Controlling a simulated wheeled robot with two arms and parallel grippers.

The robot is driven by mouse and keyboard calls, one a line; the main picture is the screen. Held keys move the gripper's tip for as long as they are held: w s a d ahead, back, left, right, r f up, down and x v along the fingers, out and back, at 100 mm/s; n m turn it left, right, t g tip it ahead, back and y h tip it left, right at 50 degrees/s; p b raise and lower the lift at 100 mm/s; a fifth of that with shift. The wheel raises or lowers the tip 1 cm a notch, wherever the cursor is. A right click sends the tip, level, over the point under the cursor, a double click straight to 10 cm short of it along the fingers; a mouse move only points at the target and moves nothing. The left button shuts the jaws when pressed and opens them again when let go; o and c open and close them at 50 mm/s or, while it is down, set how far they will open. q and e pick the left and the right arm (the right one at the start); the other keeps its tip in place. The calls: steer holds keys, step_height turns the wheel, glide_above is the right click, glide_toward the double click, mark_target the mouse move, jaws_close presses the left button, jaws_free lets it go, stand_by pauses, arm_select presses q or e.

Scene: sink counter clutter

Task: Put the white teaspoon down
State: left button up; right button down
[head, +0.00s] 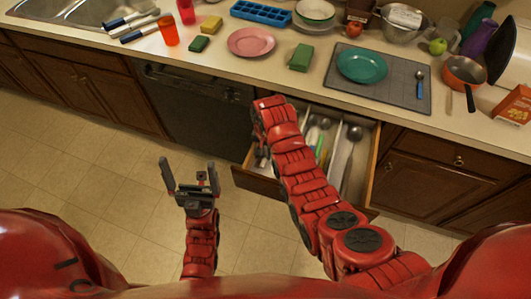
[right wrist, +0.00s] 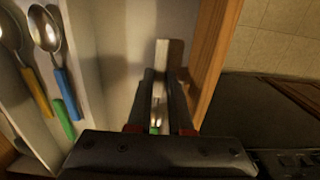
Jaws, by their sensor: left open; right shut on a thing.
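The drawer (head: 250,182) stands open under the counter. My right gripper (right wrist: 160,80) is down inside it, in a pale compartment beside the wooden side wall (right wrist: 208,65). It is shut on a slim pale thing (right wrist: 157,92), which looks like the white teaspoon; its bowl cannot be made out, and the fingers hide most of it. A small green spot shows between the fingers. In the head view my right arm hides most of this gripper. My left gripper (head: 190,178) is open and empty, over the floor left of the drawer.
In the neighbouring compartment lie a blue-handled spoon (right wrist: 58,72), a yellow-handled spoon (right wrist: 37,92) and a green handle (right wrist: 63,120). The counter above holds a pink plate (head: 251,42), a green sponge (head: 301,58) and a grey mat (head: 400,95) with a teal plate (head: 361,66).

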steer(key=shift+f, duration=0.65)
steer(key=c, duration=0.8)
jaws_free()
steer(key=shift+c, duration=0.2)
steer(key=shift+r, duration=0.1)
